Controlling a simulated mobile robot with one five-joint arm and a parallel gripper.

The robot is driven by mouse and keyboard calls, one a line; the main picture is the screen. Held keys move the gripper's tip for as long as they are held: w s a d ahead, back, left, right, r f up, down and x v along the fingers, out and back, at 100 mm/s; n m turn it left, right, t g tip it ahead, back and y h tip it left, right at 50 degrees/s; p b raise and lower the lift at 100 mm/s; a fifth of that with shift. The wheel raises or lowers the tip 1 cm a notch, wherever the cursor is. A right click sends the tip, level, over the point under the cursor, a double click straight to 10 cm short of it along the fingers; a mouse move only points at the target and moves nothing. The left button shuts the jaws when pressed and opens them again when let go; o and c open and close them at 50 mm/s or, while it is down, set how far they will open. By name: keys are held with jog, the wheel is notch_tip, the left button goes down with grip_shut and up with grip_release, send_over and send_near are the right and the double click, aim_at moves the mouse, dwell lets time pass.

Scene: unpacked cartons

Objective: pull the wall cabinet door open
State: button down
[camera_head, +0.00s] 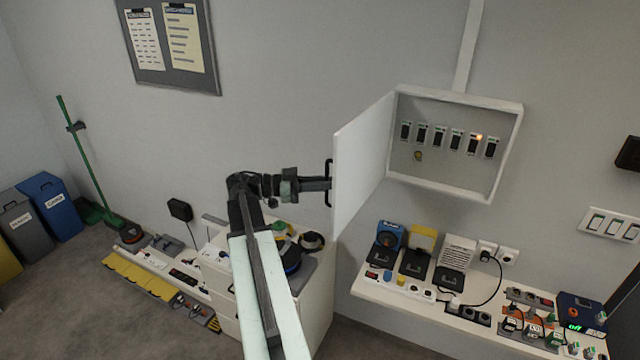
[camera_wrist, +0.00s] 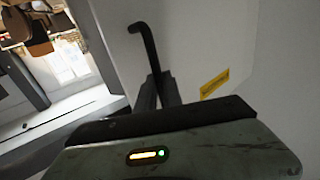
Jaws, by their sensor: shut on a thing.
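The white wall cabinet (camera_head: 455,185) hangs on the grey wall in the head view. Its door (camera_head: 362,160) is hinged on the left and stands wide open, swung out towards me. The inside shows a row of several switches, one with a lit orange light. My gripper (camera_head: 326,184) is at the black door handle (camera_head: 329,168) on the door's outer face and is shut on it. In the wrist view the black handle (camera_wrist: 148,48) rises from behind my gripper (camera_wrist: 160,100), against the pale door (camera_wrist: 225,45). The fingertips are partly hidden there.
A white shelf (camera_head: 400,293) with several devices and sockets is below the cabinet. A white drawer unit (camera_head: 318,290) with things on top stands below my arm. Bins (camera_head: 48,205) and a green broom (camera_head: 88,160) are at the left. Open wall lies left of the door.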

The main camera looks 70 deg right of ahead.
jog(key=shift+d+r, duration=0.1)
jog(key=c, duration=1.8)
grip_release()
jog(key=shift+d, duration=0.1)
jog(key=shift+o, duration=0.2)
jog(key=shift+w, duration=0.1)
jog(key=v, duration=0.7)
jog(key=shift+w+a, duration=0.3)
